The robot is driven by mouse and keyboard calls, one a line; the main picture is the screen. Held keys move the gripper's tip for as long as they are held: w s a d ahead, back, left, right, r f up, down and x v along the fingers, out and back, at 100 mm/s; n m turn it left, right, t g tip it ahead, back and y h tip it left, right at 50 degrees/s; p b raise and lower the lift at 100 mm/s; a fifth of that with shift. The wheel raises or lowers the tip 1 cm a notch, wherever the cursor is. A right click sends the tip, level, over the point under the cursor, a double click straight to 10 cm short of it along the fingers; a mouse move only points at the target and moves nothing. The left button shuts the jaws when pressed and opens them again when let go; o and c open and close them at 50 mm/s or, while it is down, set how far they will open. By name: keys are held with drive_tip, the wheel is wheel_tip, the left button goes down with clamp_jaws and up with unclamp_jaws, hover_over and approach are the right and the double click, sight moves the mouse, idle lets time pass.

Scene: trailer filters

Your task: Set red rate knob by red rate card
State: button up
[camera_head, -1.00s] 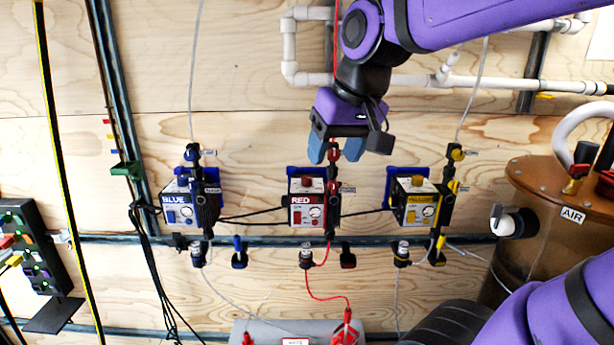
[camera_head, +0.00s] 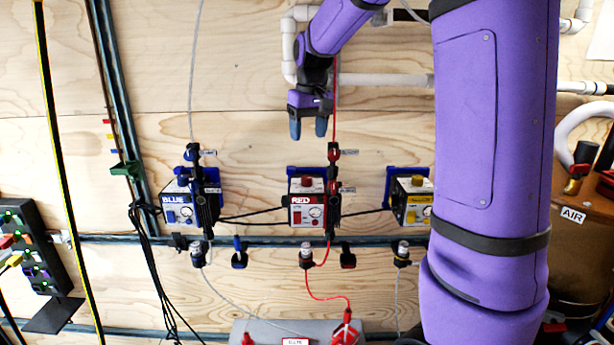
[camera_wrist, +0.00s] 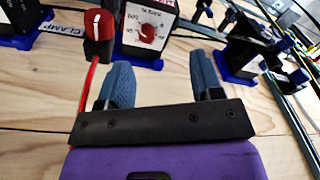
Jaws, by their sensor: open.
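The red unit (camera_head: 308,212), a box labelled RED, is on the plywood wall in the middle of the head view. A red knob (camera_head: 306,183) shows on its top. In the wrist view, a white dial face with a red rate knob (camera_wrist: 147,32) lies beyond my fingers. A red clamp knob (camera_wrist: 98,25) with a white line is left of it, beside a CLAMP label. My gripper (camera_head: 308,135) is open and empty, its blue fingers above the red unit and apart from it. The wrist view shows its fingers (camera_wrist: 160,65) spread. I cannot identify the rate card.
A blue unit (camera_head: 178,212) is left and a yellow unit (camera_head: 415,207) is right, partly behind my arm. A red line (camera_head: 335,100) runs down beside my gripper. White pipes (camera_head: 390,80) cross above. A grey box (camera_head: 265,330) with a small red-edged label is below.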

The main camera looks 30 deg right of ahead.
drive_tip(key=g, duration=0.1)
hover_over(307, 177)
wheel_tip(307, 177, down, 4)
wheel_tip(307, 177, down, 11)
drive_tip(key=shift+s+a+f, duration=0.1)
drive_tip(key=shift+s, duration=0.05)
drive_tip(key=c, duration=0.9)
